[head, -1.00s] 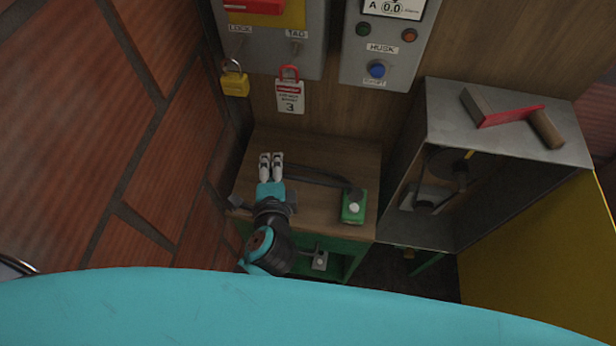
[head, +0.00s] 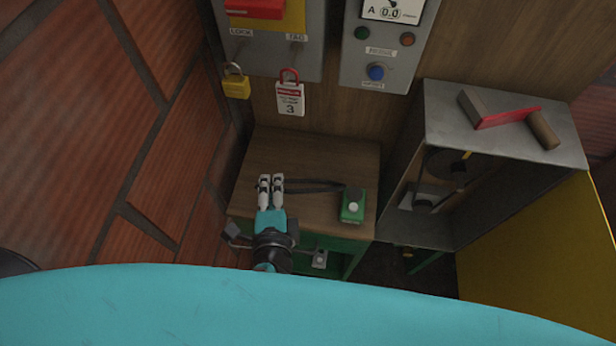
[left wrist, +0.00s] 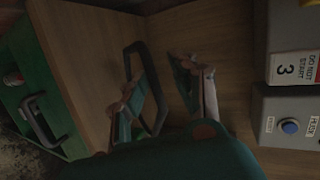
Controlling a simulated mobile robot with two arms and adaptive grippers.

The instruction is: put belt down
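The belt (head: 315,188) is a dark narrow loop at the wooden top of the green bench (head: 310,155); it looks to lie on the wood. Its left end is beside or behind my left fingertips. My left gripper (head: 271,182) is above the bench's left half, its two pale fingers pointing to the back wall. In the left wrist view the fingers (left wrist: 165,85) stand apart, with the belt (left wrist: 158,100) between them and partly behind the left finger. I cannot tell whether a finger touches it. My right gripper is not in view.
A green box with a white button (head: 353,206) stands at the bench's right front. An open metal housing (head: 505,125) is to the right, with a red tool on top. A yellow padlock (head: 236,84) and red-locked tag (head: 290,98) hang above. The bench's back is clear.

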